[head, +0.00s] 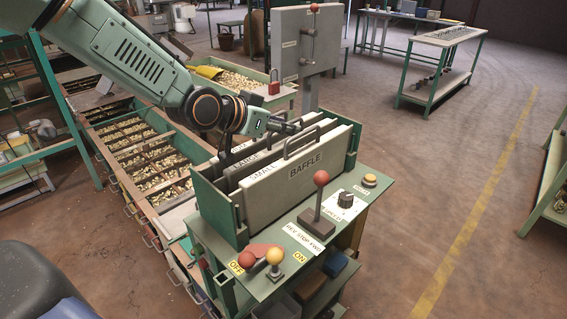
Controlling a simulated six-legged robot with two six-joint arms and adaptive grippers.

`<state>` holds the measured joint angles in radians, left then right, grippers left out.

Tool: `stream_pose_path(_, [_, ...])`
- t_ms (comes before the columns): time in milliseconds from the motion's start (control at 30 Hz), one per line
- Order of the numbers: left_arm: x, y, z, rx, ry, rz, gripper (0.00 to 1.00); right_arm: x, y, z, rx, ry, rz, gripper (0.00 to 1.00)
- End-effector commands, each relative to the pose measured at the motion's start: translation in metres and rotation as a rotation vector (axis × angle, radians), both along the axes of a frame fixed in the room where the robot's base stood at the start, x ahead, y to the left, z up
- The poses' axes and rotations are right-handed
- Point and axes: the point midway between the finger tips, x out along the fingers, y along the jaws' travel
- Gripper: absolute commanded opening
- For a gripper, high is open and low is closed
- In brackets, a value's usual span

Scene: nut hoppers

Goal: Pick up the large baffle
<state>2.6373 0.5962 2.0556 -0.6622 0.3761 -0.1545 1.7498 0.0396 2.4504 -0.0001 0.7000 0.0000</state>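A green rack (207,200) holds several pale upright plates side by side. The front plate (290,190) is labelled "SMALL" and "BAFFLE" and has a dark loop handle on top. Just behind it stands the large baffle (247,160), labelled "LARGE"; only its upper strip shows, and the front plate hides the rest. My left gripper (284,125) is over the rear plates of the rack, close above their top edges. Its fingers are small and dark against the handles, so I cannot tell whether they touch a handle or are closed. My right gripper is out of view.
A control panel (335,225) with a red-knobbed lever (321,178), dial and buttons sits in front of the rack. Nut-filled trays (145,160) lie to the left. A grey switch box (303,45) stands behind. Open floor lies to the right.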

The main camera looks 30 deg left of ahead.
Motion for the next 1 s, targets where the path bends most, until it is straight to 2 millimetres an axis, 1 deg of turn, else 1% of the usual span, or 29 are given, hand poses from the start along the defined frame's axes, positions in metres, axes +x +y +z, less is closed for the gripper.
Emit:
stream_pose_path(100, [0.0042,-0.0022,-0.0028,0.0,0.0,-0.001,0.36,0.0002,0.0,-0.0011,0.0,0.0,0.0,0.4])
stream_pose_path(367, [0.0049,-0.0024,-0.0026,-0.002,0.0,-0.001,0.36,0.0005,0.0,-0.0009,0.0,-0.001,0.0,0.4])
stream_pose_path(767, [0.0048,-0.0024,-0.0026,-0.002,0.0,-0.001,0.02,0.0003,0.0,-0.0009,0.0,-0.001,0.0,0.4])
stream_pose_path(800, [0.0047,-0.0024,-0.0027,-0.002,0.001,-0.001,0.0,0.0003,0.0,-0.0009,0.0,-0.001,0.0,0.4])
stream_pose_path(1000, [0.0045,-0.0024,-0.003,-0.002,0.001,-0.001,0.0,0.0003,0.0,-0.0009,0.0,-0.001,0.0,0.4])
